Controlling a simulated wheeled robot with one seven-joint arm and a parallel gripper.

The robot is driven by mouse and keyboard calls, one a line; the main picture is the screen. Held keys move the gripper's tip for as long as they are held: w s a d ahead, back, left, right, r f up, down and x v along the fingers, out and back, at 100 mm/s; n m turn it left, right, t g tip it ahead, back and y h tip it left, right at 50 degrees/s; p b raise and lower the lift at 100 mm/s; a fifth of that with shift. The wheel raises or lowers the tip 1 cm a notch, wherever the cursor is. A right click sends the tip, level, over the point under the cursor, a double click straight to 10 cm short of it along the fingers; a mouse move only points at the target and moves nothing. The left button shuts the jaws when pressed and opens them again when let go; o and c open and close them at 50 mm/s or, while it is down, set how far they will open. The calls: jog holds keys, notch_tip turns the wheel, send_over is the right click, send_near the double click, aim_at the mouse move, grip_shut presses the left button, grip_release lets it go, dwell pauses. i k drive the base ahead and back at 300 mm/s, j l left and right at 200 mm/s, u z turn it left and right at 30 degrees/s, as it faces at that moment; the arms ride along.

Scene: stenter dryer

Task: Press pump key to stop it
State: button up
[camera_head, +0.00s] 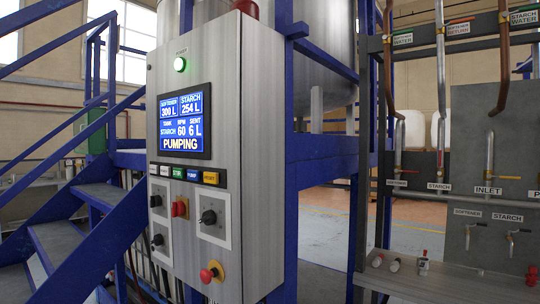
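The grey control cabinet (262,130) stands at the centre left. Its screen (183,121) reads "PUMPING", with softener 300 L, starch 254 L, tank starch, RPM 60 and sent 6 L. Below the screen is a row of small labelled keys: two pale ones at the left, a green key (177,173), a blue key (192,176) that seems to read "PUMP", and an orange-yellow key (211,178). A green lamp (180,64) is lit above the screen. My gripper is not in view, and nothing covers the keys.
Below the keys are black knobs (208,217), a red switch (179,208) and a red mushroom button (208,275) that sticks out. Blue stairs (75,235) rise at the left. A pipe and valve panel (490,150) stands at the right. Open floor (325,235) shows behind the blue frame.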

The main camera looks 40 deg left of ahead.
aim_at(195, 174)
jog(key=i+j+u, duration=0.35)
jog(key=u, duration=1.65)
